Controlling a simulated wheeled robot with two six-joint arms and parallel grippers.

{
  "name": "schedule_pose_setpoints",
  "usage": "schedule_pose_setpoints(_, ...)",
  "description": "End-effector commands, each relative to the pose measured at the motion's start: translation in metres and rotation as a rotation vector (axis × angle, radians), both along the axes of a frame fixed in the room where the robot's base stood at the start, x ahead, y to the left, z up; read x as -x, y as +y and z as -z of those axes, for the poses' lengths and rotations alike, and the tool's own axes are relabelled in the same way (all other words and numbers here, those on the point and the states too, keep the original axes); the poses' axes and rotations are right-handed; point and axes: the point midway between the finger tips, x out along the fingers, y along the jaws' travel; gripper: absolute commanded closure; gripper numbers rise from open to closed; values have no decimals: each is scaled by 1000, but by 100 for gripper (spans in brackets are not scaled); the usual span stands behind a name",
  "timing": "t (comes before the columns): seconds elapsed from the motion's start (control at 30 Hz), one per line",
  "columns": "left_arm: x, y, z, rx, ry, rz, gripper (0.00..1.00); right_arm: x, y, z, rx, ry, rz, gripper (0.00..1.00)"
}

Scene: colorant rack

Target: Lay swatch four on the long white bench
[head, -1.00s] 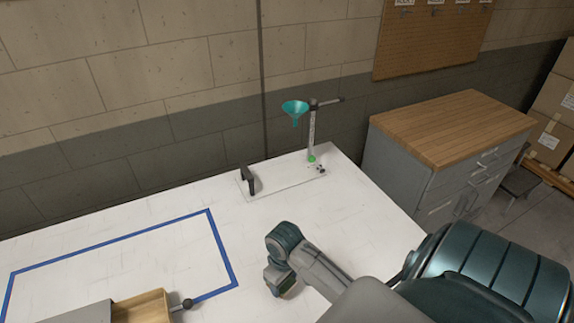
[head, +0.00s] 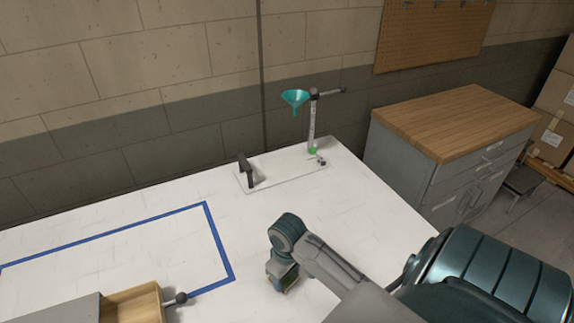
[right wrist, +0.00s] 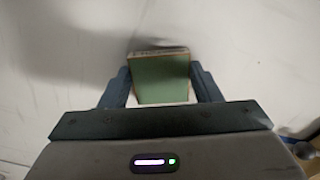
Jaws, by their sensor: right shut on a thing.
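The long white bench (head: 340,205) fills the middle of the head view. My right gripper (head: 283,284) points down, low over the bench near its right edge. In the right wrist view, the gripper (right wrist: 161,85) is shut on a flat green swatch (right wrist: 160,80) with a pale rim, one finger on each side. I cannot read a number on it. My left gripper is out of view.
A stand with a teal funnel (head: 295,97) and a plate with a black handle (head: 247,172) are at the back. Blue tape (head: 219,240) outlines an area on the left. A wooden box (head: 130,303) with a knob is in front. A wood-topped cabinet (head: 450,120) stands at right.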

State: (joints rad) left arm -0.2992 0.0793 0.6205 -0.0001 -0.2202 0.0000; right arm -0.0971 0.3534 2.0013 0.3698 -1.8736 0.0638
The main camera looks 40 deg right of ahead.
Motion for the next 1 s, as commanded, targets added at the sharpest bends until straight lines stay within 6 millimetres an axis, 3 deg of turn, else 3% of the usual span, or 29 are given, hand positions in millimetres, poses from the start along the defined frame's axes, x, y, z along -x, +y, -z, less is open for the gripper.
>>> schedule_pose_setpoints(0.17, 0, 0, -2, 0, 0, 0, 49, 0, 0, 3, -1, 2, 0, 65)
schedule_pose_setpoints(0.2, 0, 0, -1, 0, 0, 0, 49, 0, 0, 3, 0, 2, 0, 35)
schedule_pose_setpoints(0.3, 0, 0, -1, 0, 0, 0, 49, 0, 0, 3, 0, 1, 0, 21)
schedule_pose_setpoints(0.67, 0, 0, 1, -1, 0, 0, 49, -1, 0, -3, 1, -2, 0, 21)
schedule_pose_setpoints(0.77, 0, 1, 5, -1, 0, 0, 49, -1, 0, -16, 2, -5, -2, 21)
schedule_pose_setpoints(0.9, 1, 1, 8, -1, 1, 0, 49, -1, -1, -48, 3, -7, -2, 21)
schedule_pose_setpoints(1.0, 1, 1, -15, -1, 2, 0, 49, 1, 0, -71, 0, 2, 0, 21)
